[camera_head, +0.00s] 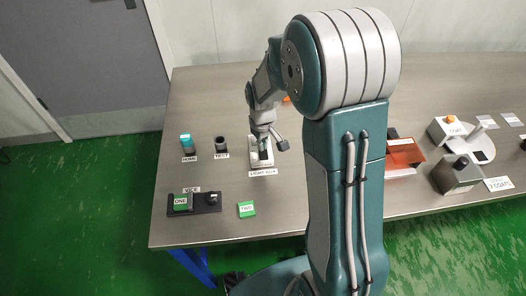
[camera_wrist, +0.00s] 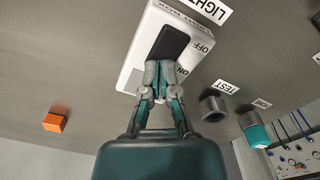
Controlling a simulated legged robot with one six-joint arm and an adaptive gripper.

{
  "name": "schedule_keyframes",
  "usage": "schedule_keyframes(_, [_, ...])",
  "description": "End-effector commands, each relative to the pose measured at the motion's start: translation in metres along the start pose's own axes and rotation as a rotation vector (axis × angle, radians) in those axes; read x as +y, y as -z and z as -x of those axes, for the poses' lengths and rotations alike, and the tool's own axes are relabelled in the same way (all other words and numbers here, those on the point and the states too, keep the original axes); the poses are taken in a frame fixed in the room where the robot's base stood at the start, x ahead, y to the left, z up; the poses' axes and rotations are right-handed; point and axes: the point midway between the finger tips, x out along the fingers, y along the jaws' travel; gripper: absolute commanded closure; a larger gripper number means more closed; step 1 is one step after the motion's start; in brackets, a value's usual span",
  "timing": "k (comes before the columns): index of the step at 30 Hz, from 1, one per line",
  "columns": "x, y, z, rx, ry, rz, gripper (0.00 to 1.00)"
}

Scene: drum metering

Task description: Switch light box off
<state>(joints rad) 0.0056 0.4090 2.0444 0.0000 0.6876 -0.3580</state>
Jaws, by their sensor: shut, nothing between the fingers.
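The light box switch is a white box (camera_wrist: 130,75) with a black rocker (camera_wrist: 172,42) on top, printed OFF and ON at its two ends. In the head view the white box (camera_head: 254,160) stands on the table behind its LIGHT BOX label. My gripper (camera_wrist: 160,68) is shut and empty, with its fingertips at the ON end of the rocker, close over it or touching; I cannot tell which. The fingertips hide that end. In the head view my gripper (camera_head: 264,150) points down over the box and covers much of it.
Left of the switch stand a dark TEST piece (camera_head: 221,143) and a teal-topped HOME piece (camera_head: 186,141). A vice (camera_head: 208,201) holding green block ONE (camera_head: 181,202) and green block TWO (camera_head: 246,209) lie nearer the front edge. An orange block (camera_wrist: 54,122) lies apart.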

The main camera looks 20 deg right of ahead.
Motion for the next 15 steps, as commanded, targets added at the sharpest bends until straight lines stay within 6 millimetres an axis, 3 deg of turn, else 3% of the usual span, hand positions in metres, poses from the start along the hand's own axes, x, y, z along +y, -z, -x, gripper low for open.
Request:
schedule_keyframes(7, [0.000, 0.000, -0.002, -0.001, 0.000, 0.000, 1.00])
schedule_keyframes(15, [0.000, 0.000, 0.016, 0.001, 0.000, 0.000, 1.00])
